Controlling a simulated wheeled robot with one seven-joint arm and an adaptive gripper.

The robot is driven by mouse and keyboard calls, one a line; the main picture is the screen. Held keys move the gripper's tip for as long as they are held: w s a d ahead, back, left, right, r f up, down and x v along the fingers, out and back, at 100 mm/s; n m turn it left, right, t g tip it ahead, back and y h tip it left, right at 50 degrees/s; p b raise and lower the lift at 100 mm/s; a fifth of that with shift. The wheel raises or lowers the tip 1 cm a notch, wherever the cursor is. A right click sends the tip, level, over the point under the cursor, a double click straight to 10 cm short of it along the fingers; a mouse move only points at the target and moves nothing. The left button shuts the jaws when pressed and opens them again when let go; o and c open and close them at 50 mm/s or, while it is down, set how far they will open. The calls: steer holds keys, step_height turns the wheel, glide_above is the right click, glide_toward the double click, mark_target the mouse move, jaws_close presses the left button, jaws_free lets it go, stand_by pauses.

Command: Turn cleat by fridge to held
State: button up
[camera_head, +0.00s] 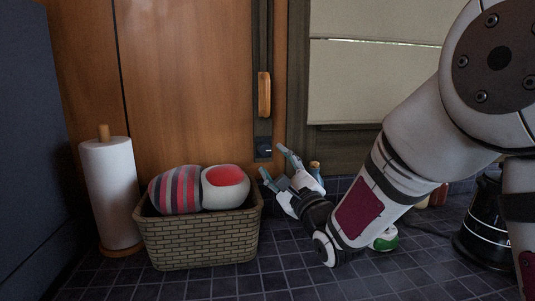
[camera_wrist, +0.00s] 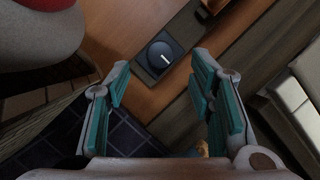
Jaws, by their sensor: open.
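A dark round knob (camera_wrist: 160,55) with a short white line sits on a dark plate in the wrist view, ahead of my gripper (camera_wrist: 159,70) and between its spread fingers. It looks like the cleat, though I cannot be sure. In the head view, the knob (camera_head: 264,149) is low on a dark vertical strip at the wooden panel's right edge. My gripper (camera_head: 272,160) is open and empty, just in front and to the lower right of it, with no visible contact. The white line lies slantwise in the wrist view. The dark fridge-like panel (camera_head: 25,130) stands at far left.
A wicker basket (camera_head: 200,240) with a striped bundle (camera_head: 176,190) and a red-and-white bundle (camera_head: 225,188) stands left of my gripper. A paper towel roll (camera_head: 108,190) is farther left. A wooden handle (camera_head: 264,95) is above the knob. A green-and-white object (camera_head: 385,239) lies behind my arm.

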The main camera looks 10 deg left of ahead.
mark_target(266, 151)
steer(key=shift+x, duration=2.75)
steer(key=shift+c, duration=0.6)
steer(key=c, duration=1)
